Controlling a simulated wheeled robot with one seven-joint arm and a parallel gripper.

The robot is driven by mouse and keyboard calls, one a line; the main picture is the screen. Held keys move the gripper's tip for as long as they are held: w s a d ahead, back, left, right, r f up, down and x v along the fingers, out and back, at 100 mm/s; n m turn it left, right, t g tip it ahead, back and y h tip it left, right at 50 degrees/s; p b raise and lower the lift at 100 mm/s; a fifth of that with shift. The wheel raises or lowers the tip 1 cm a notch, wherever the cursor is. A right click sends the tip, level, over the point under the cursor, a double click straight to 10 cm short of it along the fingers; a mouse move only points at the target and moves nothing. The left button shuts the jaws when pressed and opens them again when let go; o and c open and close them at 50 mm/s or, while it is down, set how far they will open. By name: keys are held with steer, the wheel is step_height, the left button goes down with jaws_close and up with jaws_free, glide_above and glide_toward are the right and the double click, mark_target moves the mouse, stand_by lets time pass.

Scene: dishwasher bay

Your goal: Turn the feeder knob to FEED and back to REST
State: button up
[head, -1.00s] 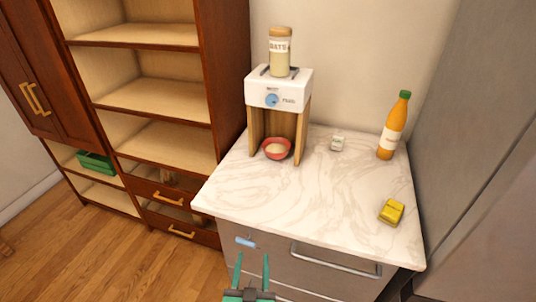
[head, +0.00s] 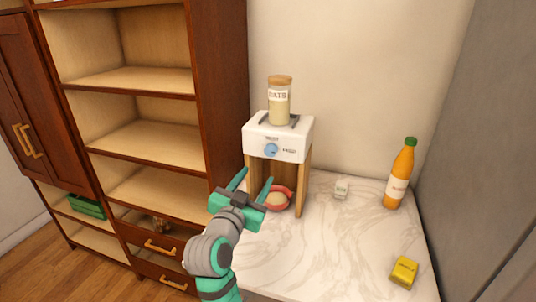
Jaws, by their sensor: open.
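The feeder (head: 262,135) is a white box on wooden legs, standing on the marble counter. Its blue round knob (head: 271,150) is on the white front face, with small lettering above and to the right that is too small to read surely. A jar labelled OATS (head: 279,104) stands upright on top of the feeder. A red bowl (head: 287,203) with pale contents sits under the feeder, partly hidden by my gripper. My gripper (head: 254,181) is open and empty, below the knob in the picture and in front of the feeder, apart from the knob.
A wooden shelf unit (head: 150,140) stands left. A grey wall or panel (head: 490,150) bounds the right.

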mark_target(270, 152)
steer(key=x, duration=0.3)
steer(key=r+x, duration=0.1)
steer(key=x, duration=0.7)
steer(key=shift+w+r, duration=0.1)
steer(key=shift+r, duration=0.05)
steer(key=shift+d, duration=0.1)
steer(key=c, duration=1.1)
